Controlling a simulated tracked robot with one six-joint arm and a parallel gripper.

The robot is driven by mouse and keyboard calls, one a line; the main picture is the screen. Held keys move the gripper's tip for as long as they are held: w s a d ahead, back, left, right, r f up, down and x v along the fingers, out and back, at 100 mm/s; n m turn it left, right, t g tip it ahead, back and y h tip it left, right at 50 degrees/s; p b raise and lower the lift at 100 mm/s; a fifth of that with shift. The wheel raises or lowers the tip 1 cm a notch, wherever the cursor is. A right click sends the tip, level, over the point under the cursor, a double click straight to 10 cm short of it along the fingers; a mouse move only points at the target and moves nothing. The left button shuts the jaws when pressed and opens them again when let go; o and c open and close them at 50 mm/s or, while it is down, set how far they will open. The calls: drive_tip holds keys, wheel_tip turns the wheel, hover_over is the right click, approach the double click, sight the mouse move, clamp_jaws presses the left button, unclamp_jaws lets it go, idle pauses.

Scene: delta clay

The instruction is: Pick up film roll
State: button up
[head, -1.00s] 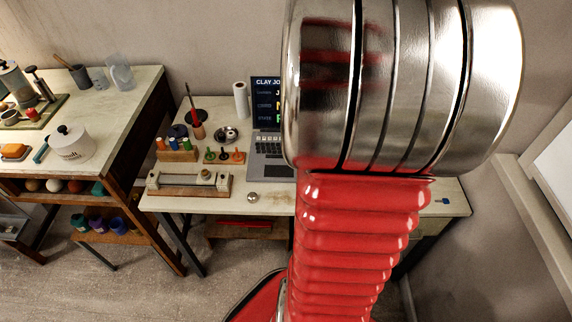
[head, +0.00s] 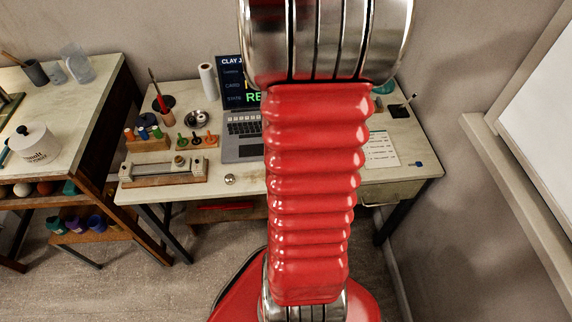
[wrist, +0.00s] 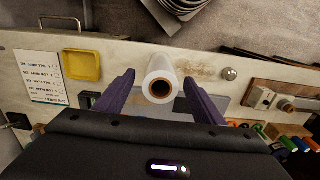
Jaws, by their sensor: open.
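The film roll, a white cylinder with a hollow brown core, stands upright at the back of the desk, left of the laptop, in the head view (head: 208,82). In the wrist view the roll (wrist: 158,66) is seen nearly end-on, its core opening facing the camera. My gripper (wrist: 159,78) is open, with one purple finger on each side of the roll in the picture. Gaps show between the fingers and the roll. I cannot tell how far the roll's top is below the fingertips. My gripper is not visible in the head view.
The open laptop (head: 241,130) stands beside the roll, partly hidden by my arm. A metal bowl (head: 195,117), stamps and a clay press (head: 165,170) are on the left. A yellow dish (wrist: 82,65) and a checklist (wrist: 42,75) show in the wrist view.

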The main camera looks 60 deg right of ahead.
drive_tip(key=shift+f, duration=0.2)
drive_tip(key=shift+w+f, duration=0.1)
drive_tip(key=shift+f, duration=2.45)
drive_tip(key=shift+c, duration=0.5)
drive_tip(key=c, duration=1.2)
drive_tip(key=shift+o, duration=0.2)
drive_tip(key=shift+r, duration=0.1)
wheel_tip(320, 180, up, 10)
